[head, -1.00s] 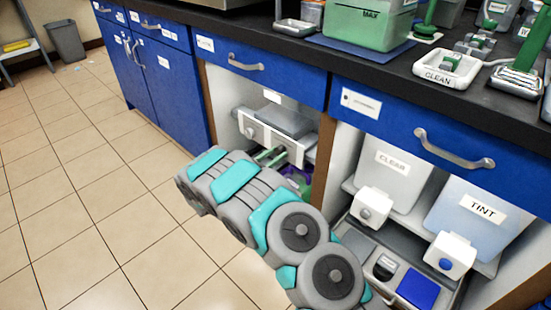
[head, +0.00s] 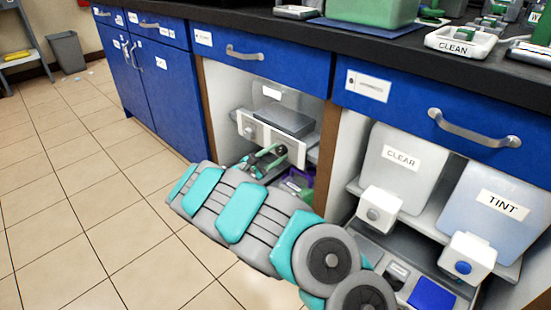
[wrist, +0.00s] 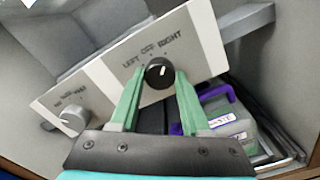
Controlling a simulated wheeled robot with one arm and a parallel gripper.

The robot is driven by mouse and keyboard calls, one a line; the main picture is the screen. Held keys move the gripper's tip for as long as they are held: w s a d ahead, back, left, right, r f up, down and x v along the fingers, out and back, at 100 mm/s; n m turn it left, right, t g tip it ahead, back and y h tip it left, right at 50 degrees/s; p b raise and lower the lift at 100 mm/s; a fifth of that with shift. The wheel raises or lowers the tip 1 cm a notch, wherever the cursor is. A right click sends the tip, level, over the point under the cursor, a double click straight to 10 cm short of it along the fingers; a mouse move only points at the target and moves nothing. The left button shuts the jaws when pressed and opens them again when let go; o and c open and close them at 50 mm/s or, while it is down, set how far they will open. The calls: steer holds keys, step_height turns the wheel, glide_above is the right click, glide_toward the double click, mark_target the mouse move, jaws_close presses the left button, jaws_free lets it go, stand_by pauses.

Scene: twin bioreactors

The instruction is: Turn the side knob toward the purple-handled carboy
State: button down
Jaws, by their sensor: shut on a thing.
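The black side knob (wrist: 159,73) sits on a white panel (wrist: 203,35) marked LEFT, OFF and RIGHT. Its white mark points up in the wrist view, seemingly between OFF and RIGHT. My gripper (wrist: 158,80) is shut on this knob, a green finger on each side. In the head view my gripper (head: 266,160) reaches into the left open cabinet bay to the panel (head: 298,156). The purple-handled carboy (wrist: 232,118) stands below and right of the knob, partly hidden by a finger; its purple edge shows in the head view (head: 305,178).
A grey knob (wrist: 74,120) is on the panel left of the black one. The cabinet's wooden divider (head: 327,150) stands close to the right. Past it are the CLEAR (head: 402,157) and TINT (head: 498,205) containers.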

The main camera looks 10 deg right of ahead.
stand_by(0.4)
steer(key=shift+c, duration=1.9)
jaws_free()
steer(key=v, duration=0.7)
steer(key=shift+s+a+p, duration=0.25)
steer(key=shift+a+p, duration=0.05)
